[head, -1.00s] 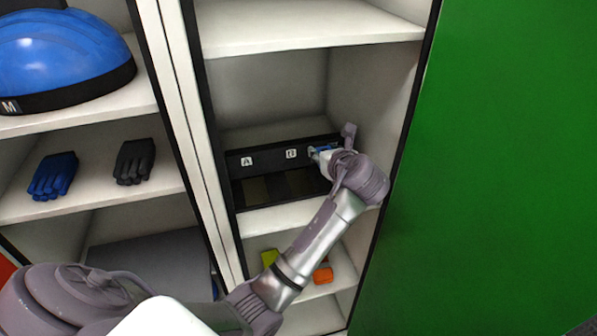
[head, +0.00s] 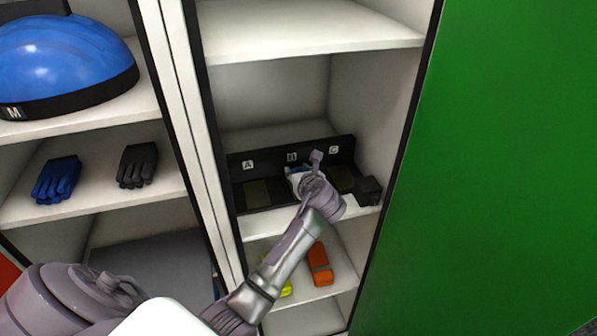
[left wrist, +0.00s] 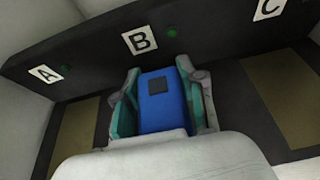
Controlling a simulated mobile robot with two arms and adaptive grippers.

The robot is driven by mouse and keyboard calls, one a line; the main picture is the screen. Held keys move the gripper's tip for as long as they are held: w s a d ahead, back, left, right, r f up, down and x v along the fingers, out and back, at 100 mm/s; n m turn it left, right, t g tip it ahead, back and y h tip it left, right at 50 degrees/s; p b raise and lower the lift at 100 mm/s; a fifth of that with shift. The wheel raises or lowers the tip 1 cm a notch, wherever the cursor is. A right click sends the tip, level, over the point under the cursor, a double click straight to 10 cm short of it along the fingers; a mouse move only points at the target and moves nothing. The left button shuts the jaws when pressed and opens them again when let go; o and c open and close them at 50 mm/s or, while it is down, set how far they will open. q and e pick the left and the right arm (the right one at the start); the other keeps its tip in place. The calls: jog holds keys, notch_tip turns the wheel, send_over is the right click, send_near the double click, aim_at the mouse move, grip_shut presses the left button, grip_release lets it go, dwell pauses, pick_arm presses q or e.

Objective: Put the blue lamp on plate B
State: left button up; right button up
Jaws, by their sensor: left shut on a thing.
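The blue lamp (left wrist: 163,104) is a blue block with a small dark square on it, seen in the left wrist view between the teal finger pads of my left gripper (left wrist: 160,100). My left gripper is shut on it, in front of the B label (left wrist: 140,40). In the head view my left gripper (head: 297,174) is at the middle of the black rack (head: 266,158) and mostly hides the lamp. Plate B is hidden under the gripper and lamp; I cannot tell whether the lamp touches it. My right gripper is not in view.
Plate A (left wrist: 75,138) lies bare to the left and plate C (left wrist: 288,90) bare to the right. A black box (head: 369,190) stands at the shelf's right end. An orange lamp (head: 319,264) and a yellow one (head: 286,289) lie on the shelf below. Shelf walls enclose the rack.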

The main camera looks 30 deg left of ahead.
pick_arm(q)
jog(key=shift+f, duration=0.15)
jog(key=o, duration=1.2)
jog(key=shift+c, duration=0.2)
jog(key=v, duration=1.2)
